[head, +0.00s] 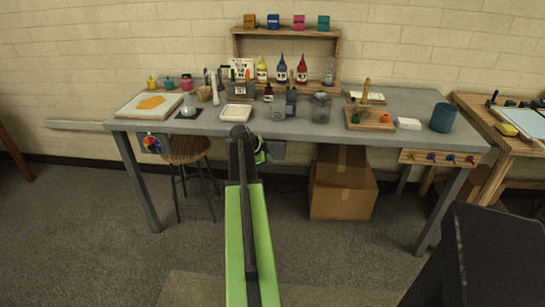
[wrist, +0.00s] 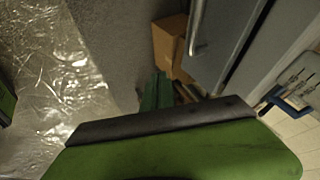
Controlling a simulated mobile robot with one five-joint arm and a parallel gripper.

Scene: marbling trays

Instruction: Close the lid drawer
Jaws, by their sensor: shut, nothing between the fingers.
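A grey drawer box (head: 277,150) shows under the front edge of the grey workbench (head: 340,130), just right of my gripper (head: 264,157) in the head view. My gripper and arm hide its left part, and I cannot tell how far out it stands. In the wrist view a grey front (wrist: 225,45) with a silver bar handle (wrist: 196,35) shows at the upper middle. My gripper (wrist: 160,92) shows there as green fingers, below and left of that handle and apart from it. It is shut and empty.
A cardboard box (head: 343,190) stands under the bench, and a wooden stool (head: 186,150) stands left of my arm. A rail with knobs (head: 437,159) hangs at the bench's right front. Bottles, jars and a white tray (head: 236,113) stand on top. The floor in front is open.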

